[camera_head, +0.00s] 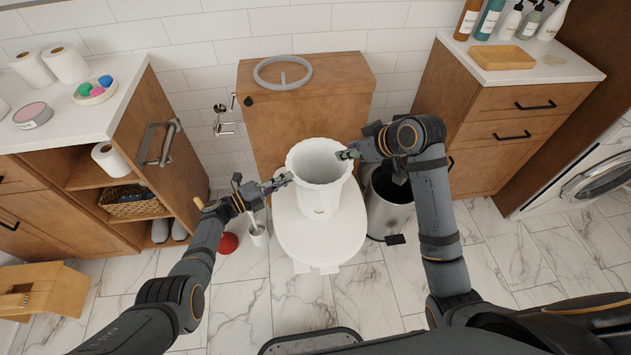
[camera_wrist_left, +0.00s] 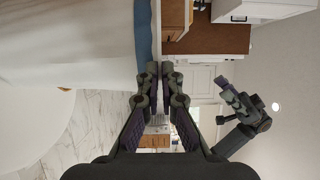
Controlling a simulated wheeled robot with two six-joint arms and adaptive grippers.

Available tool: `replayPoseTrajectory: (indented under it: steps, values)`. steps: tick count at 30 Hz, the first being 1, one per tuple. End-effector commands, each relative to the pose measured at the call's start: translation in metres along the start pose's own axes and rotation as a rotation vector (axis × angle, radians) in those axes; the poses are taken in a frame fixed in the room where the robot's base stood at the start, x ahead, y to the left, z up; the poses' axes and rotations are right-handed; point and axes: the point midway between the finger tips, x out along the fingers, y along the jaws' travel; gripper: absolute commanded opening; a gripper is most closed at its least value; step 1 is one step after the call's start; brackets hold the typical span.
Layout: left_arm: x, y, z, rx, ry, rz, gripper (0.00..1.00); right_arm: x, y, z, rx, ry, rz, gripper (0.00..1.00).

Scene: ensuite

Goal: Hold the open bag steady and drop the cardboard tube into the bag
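The white bag (camera_head: 319,196) stands upright on the toilet lid (camera_head: 345,228), its round mouth open upward. My left gripper (camera_head: 288,179) is at the bag's left side, just below the rim. A large pale surface, seemingly the bag, fills the left of that view. My right gripper (camera_head: 344,155) is at the rim's right side, its tips over the mouth; whether it is open is unclear. The right arm also shows in the wrist view (camera_wrist_left: 235,108). I cannot make out a cardboard tube.
A grey trash bin (camera_head: 389,213) stands right of the toilet. A red plunger cup (camera_head: 228,243) and a white brush holder (camera_head: 258,234) are on the left. A grey ring (camera_head: 283,86) lies on the wooden tank box (camera_head: 330,95). Cabinets flank both sides.

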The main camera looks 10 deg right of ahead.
Motion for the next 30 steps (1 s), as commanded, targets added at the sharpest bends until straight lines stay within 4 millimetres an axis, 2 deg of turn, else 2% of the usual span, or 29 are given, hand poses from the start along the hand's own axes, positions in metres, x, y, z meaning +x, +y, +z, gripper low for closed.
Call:
replayPoseTrajectory:
  steps: [11,12,17,18,26,30]
  values:
    - [0.000,0.001,0.000,0.000,0.000,0.001,0.00,0.000,0.000,0.000,0.000,0.000,0.000,0.32]
    - [0.000,0.001,0.000,0.000,0.000,0.001,0.09,0.000,0.000,0.000,0.000,0.000,0.000,0.32]
    - [0.000,0.000,0.000,0.000,0.000,0.001,0.30,0.000,0.000,0.000,0.000,0.000,0.000,0.32]
    - [0.000,0.000,0.000,0.000,0.000,0.001,0.32,0.000,0.000,0.000,0.000,0.000,0.000,0.32]
    - [-0.001,0.000,0.000,0.000,0.000,0.000,0.32,0.000,0.000,0.000,0.000,0.000,0.000,0.32]
    - [-0.017,0.002,0.000,0.002,-0.002,0.002,0.32,0.000,0.000,0.000,0.000,0.000,0.000,0.32]
